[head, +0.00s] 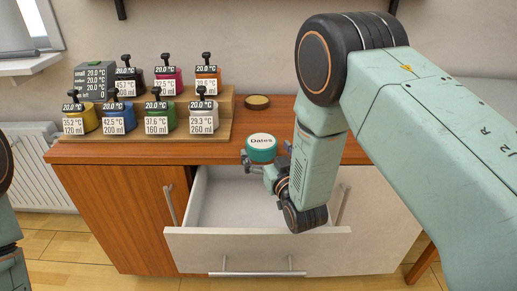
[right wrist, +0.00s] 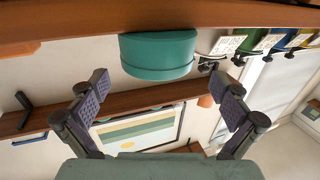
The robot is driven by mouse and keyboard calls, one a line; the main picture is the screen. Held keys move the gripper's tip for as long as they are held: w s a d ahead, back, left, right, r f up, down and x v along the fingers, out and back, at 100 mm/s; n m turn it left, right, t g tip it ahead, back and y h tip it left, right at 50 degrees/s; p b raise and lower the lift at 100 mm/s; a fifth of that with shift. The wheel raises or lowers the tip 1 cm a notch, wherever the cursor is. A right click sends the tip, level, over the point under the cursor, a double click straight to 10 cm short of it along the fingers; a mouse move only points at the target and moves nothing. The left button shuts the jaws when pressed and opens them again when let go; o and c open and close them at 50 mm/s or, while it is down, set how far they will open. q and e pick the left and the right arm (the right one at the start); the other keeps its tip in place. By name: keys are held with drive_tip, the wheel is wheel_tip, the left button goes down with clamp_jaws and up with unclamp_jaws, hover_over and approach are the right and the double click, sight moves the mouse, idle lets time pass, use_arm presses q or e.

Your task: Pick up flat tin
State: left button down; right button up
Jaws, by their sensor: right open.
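A round teal tin (head: 262,155) with a white lid marked "Dates" stands at the front edge of the wooden counter, above the open drawer. In the right wrist view the picture is upside down, and the teal tin (right wrist: 158,55) shows ahead of the fingers, between their lines. My right gripper (right wrist: 162,92) is open and empty, with its two fingers spread wider than the tin. In the head view the right gripper (head: 265,170) is close in front of the tin, partly hidden by its own wrist. My left gripper is out of view.
The white drawer (head: 225,205) is pulled out below the counter edge and looks empty. A low round brown-gold item (head: 257,101) lies farther back on the counter. Several coloured canisters with labels stand on a stepped wooden rack (head: 200,131) at the left.

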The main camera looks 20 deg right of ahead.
sight(263, 143)
drive_tip(key=w, duration=0.2)
drive_tip(key=shift+w+d+f, duration=0.2)
drive_tip(key=shift+w+d, duration=0.1)
drive_tip(key=shift+w+b, duration=0.3)
drive_tip(key=shift+w+a+r, duration=0.1)
drive_tip(key=shift+w+a, duration=0.05)
drive_tip(key=shift+a, duration=0.15)
drive_tip(key=shift+d, duration=0.2)
drive_tip(key=c, duration=0.4)
drive_tip(key=shift+a, duration=0.15)
drive_tip(key=c, duration=0.5)
drive_tip(key=shift+c, duration=1.5)
